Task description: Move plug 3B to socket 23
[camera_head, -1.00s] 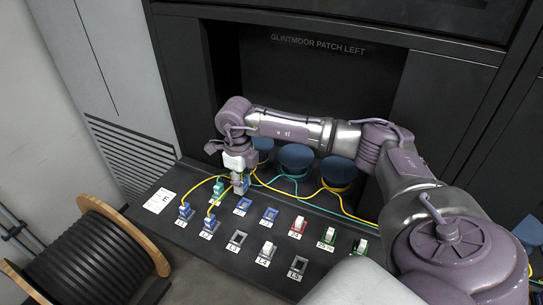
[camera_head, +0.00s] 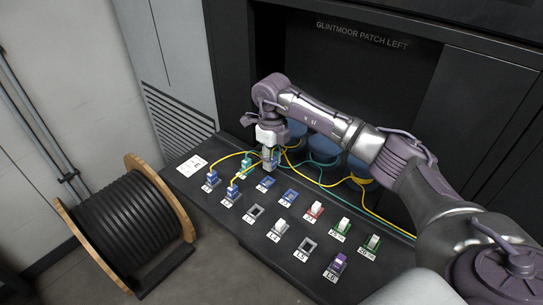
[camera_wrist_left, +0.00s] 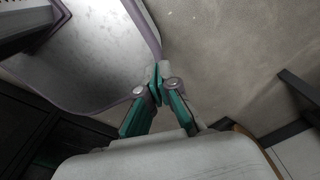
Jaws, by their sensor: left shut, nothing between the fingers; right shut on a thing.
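My right gripper (camera_head: 271,163) is shut on a plug at the left part of the back row in the head view; the fingers hide most of the plug and its label. A teal plug (camera_head: 247,166) sits just left of it. I cannot read which label is 3B or 23. Whether the held plug is seated or clear of the panel, I cannot tell. My left gripper (camera_wrist_left: 158,85) is shut and empty in the left wrist view, above the floor.
Two blue plugs (camera_head: 212,178) with yellow cables stand at the front left. Yellow and teal cables run behind the rows. A black cable reel (camera_head: 130,225) stands on the floor at left.

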